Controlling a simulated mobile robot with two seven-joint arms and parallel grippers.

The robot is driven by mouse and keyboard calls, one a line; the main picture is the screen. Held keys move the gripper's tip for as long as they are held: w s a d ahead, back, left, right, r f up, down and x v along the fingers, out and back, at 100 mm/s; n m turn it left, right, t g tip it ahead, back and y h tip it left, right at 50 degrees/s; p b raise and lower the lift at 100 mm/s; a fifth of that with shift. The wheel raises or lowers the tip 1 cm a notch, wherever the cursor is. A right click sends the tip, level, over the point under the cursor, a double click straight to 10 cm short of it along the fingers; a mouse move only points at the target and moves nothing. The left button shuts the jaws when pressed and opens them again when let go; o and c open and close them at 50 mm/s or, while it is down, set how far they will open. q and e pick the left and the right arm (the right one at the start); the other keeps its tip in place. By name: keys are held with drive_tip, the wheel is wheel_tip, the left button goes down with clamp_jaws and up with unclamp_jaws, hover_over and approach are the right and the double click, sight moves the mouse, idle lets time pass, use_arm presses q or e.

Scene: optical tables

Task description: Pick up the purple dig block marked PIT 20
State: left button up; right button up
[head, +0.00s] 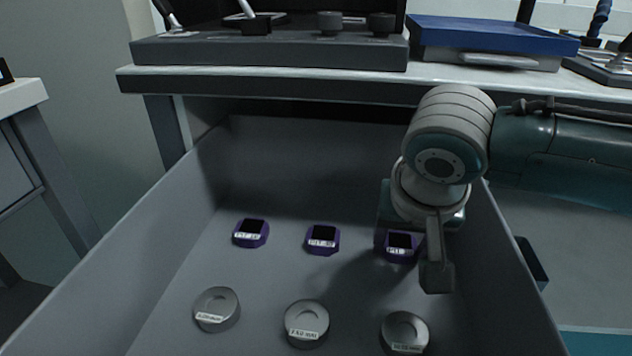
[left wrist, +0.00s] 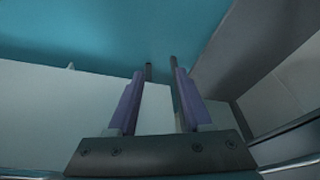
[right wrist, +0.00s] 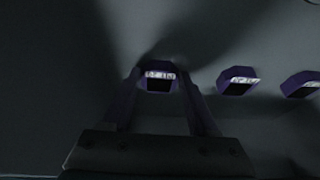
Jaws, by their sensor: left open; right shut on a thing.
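Three purple dig blocks lie in a row on the floor of the grey drawer (head: 165,245): a left one (head: 251,233), a middle one (head: 322,239) and a right one (head: 400,246). Their labels start with PIT, but I cannot read the numbers surely. My right gripper (right wrist: 160,73) is shut on the right block (right wrist: 158,82), one finger on each side of it; in the head view the gripper partly hides this block. The other two blocks show at the right in the right wrist view. My left gripper (left wrist: 160,68) is open and empty, outside the head view.
Three round silver pucks with labels, at left (head: 217,309), middle (head: 306,323) and right (head: 405,333), lie nearer the drawer's front. The drawer walls rise around everything. The table top (head: 500,78) above carries a blue case (head: 490,38) and dark equipment.

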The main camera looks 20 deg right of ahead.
drive_tip(key=c, duration=0.7)
